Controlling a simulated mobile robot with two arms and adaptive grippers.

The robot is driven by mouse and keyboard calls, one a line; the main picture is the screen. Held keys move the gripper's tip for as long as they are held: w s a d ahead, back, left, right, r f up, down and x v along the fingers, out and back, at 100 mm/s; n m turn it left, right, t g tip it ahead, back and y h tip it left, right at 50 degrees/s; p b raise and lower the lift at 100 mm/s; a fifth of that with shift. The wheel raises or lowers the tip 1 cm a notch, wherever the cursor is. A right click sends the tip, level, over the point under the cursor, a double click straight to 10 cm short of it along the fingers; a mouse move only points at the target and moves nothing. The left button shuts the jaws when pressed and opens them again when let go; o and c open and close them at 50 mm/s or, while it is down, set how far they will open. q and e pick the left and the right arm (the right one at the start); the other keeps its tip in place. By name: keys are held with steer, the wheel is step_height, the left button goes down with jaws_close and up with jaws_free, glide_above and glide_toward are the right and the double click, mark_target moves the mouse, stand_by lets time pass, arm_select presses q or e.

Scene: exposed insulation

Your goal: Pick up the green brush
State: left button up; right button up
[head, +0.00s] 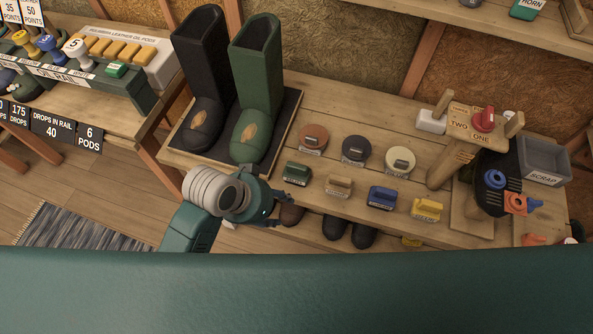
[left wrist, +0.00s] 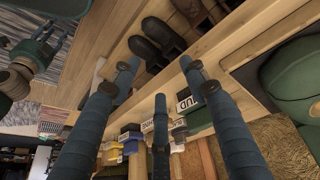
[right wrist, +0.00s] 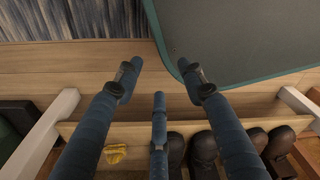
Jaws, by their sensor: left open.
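The green brush (head: 297,173) stands on the wooden bench, at the left end of a row of brushes. In the left wrist view the green brush (left wrist: 203,118) is partly hidden behind a finger, beside a white label. My left gripper (head: 277,208) is at the bench's front edge, just in front of and left of the green brush, and apart from it. It also shows in the left wrist view (left wrist: 158,82), open and empty. My right gripper (right wrist: 160,82) has its fingers spread with nothing between them; it is not seen in the head view.
Tan (head: 339,186), blue (head: 382,198) and yellow (head: 427,210) brushes stand to the right. Round tins (head: 356,150) sit behind. Tall boots (head: 257,90) stand on a dark mat at the left. A wooden stand (head: 455,160) and a grey scrap bin (head: 545,160) are at the right.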

arm_select(q)
steer(key=d+r+m+h, duration=0.1)
steer(key=d+r+m, duration=0.2)
steer(key=d+r, duration=0.25)
step_height(320, 180, up, 8)
steer(key=m+g+y, duration=0.3)
steer(key=m+y, duration=0.2)
steer(key=m, duration=0.6)
glide_above(296, 167)
step_height(296, 167, down, 6)
steer(key=shift+d+r, duration=0.15)
steer(key=shift+r, duration=0.1)
steer(key=f+p, duration=0.1)
steer(key=f, duration=0.3)
steer(key=shift+a+f, duration=0.1)
steer(key=shift+a, duration=0.1)
steer(key=shift+f, duration=0.5)
jaws_close()
arm_select(e)
steer(key=shift+s+d+r, duration=0.7)
steer(key=shift+s+r, duration=0.05)
